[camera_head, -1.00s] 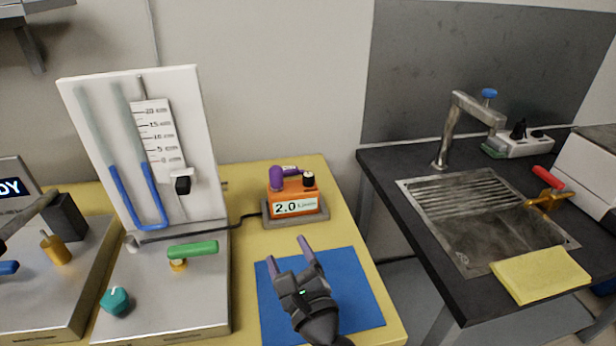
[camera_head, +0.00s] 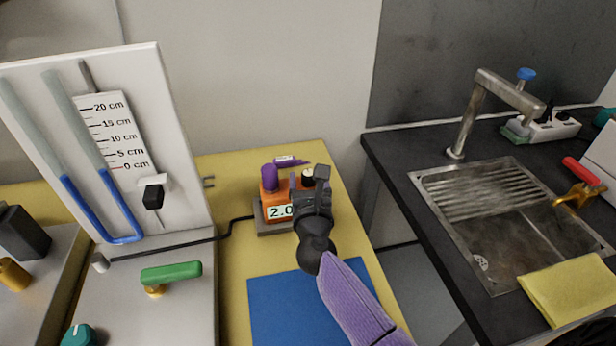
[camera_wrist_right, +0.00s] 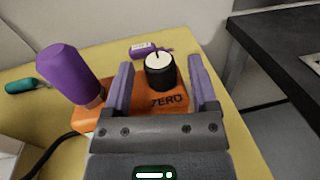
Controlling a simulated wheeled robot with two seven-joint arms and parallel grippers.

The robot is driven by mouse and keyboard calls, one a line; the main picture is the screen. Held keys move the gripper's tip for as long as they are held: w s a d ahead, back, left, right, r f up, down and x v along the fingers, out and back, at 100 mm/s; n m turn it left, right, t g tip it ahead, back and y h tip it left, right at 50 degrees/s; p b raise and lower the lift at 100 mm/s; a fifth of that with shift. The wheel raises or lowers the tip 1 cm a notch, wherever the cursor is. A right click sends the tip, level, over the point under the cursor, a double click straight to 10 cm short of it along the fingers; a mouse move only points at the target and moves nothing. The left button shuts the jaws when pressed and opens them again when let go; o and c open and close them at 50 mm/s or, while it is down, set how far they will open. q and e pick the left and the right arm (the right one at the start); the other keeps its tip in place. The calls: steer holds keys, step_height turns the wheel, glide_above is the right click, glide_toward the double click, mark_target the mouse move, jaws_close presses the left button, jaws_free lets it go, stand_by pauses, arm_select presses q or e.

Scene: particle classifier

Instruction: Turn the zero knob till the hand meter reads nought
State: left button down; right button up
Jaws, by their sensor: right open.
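The orange hand meter (camera_head: 270,199) sits in a grey cradle (camera_head: 270,229) on the yellow bench. Its display shows "2.0"; the rest of the display is hidden behind my right gripper. The zero knob (camera_head: 308,174), black with a white top, stands on the meter; it also shows in the right wrist view (camera_wrist_right: 160,73) above the word "ZERO". My right gripper (camera_head: 315,172) is open at the meter. In the wrist view its two purple fingers (camera_wrist_right: 161,88) stand on either side of the knob, with gaps visible. My left gripper is not in view.
A purple knob (camera_head: 269,177) rises from the meter's left side. A purple-and-white item (camera_wrist_right: 149,50) lies behind it. A blue mat (camera_head: 290,305) lies in front. A manometer board (camera_head: 170,110) and green-handled valve (camera_head: 171,272) stand left; a sink (camera_head: 500,225) is right.

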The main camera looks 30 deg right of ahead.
steer(key=shift+w+d, duration=0.25)
steer(key=shift+w, duration=0.4)
jaws_close()
steer(key=shift+y, duration=0.5)
